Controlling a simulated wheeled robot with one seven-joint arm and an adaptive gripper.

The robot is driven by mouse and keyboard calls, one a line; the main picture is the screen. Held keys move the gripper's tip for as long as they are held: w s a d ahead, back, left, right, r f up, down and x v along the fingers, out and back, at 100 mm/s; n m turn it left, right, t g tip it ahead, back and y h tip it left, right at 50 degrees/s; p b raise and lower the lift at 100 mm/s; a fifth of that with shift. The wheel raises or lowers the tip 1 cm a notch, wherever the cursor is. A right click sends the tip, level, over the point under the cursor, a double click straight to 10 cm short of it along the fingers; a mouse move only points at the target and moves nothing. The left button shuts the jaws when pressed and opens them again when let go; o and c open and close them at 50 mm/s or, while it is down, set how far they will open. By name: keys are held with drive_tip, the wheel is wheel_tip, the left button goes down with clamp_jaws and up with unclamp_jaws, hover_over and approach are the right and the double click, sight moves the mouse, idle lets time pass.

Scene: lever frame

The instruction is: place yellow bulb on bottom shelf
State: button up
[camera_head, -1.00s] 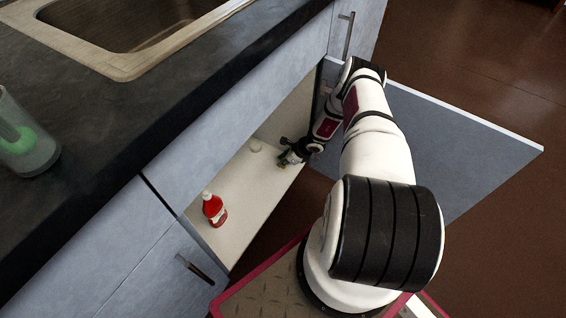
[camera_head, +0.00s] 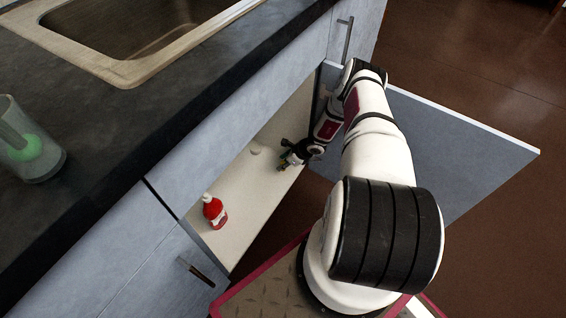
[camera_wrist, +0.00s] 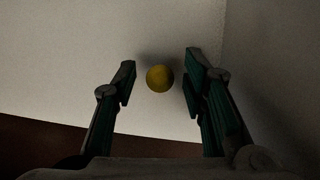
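The yellow bulb (camera_wrist: 160,78) is a small round shape on the pale cabinet floor in the wrist view. It lies between my fingertips, with a gap on both sides. My gripper (camera_wrist: 160,68) is open, its dark green fingers spread either side of the bulb. In the head view my gripper (camera_head: 285,160) is low inside the open cabinet, just above its bottom shelf (camera_head: 240,205). I cannot make out the bulb clearly in that view.
A red bottle (camera_head: 213,211) stands on the cabinet floor, nearer the front left. A pale round thing (camera_head: 256,149) is at the back. The open cabinet door (camera_head: 465,140) is right of my arm. The counter (camera_head: 130,130) overhangs the cabinet; a glass (camera_head: 28,145) stands on it.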

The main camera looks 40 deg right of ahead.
sight(284, 162)
drive_tip(key=p+v, duration=0.5)
drive_tip(key=v, duration=0.1)
drive_tip(key=shift+w+r, duration=0.1)
drive_tip(key=shift+s+d+r, duration=0.1)
drive_tip(key=shift+s+r, duration=0.1)
drive_tip(key=shift+s, duration=0.1)
idle(0.3)
